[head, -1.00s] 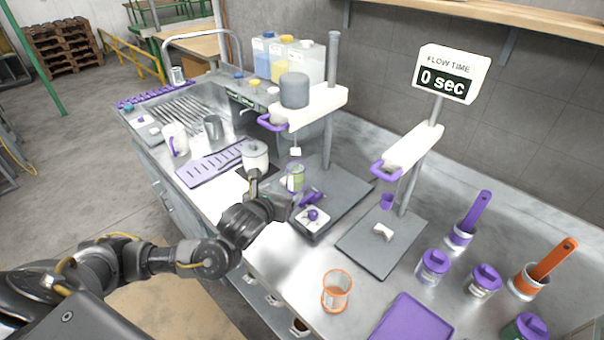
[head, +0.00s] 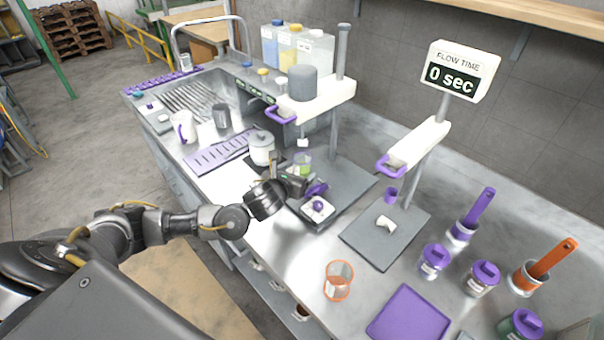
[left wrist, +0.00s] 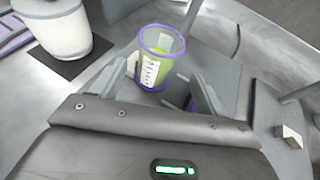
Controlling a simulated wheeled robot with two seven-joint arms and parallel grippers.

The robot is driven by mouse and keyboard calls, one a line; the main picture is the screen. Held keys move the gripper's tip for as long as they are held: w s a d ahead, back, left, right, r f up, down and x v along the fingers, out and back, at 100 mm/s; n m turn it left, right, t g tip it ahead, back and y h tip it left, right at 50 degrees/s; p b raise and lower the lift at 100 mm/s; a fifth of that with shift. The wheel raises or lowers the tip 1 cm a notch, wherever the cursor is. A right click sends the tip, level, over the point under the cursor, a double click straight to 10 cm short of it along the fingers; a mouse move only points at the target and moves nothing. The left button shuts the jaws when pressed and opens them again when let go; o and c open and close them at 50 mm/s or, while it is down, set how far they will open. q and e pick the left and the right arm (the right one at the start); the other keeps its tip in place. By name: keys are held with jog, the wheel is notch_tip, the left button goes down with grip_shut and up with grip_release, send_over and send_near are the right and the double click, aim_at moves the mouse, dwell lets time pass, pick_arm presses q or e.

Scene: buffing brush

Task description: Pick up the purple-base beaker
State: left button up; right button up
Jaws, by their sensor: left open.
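The purple-base beaker (head: 304,160) is a clear cup with a purple rim and green contents. It stands upright at the grey stirrer plate under the column with the grey cylinder, partly hidden behind my left gripper (head: 290,172). In the left wrist view the beaker (left wrist: 157,62) has a white scale on its side and a purple ring at its base. It stands just ahead of my open left fingers, roughly in line with the gap between them. I cannot tell whether a finger touches it. My right gripper is out of view.
A white pot (head: 262,150) stands left of the beaker. A small white unit with a purple knob (head: 318,208) sits close to the gripper on the right. An orange-rimmed beaker (head: 338,282) and a purple tray (head: 408,314) lie nearer the front. Bench between them is clear.

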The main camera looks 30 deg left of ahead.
aim_at(298, 169)
pick_arm(q)
jog(key=x, duration=0.1)
jog(key=p+x, duration=0.1)
jog(key=x, duration=0.1)
jog(key=p+x, duration=0.1)
jog(key=shift+w+a, duration=0.15)
jog(key=shift+a, duration=0.1)
jog(key=shift+w+f, duration=0.2)
jog(key=shift+w, duration=0.05)
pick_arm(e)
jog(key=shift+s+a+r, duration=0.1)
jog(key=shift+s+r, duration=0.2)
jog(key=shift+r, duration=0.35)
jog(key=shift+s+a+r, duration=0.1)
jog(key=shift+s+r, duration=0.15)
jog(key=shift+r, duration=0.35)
pick_arm(q)
jog(key=c, duration=1.1)
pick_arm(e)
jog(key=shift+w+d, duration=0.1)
pick_arm(q)
jog(key=shift+r, duration=0.1)
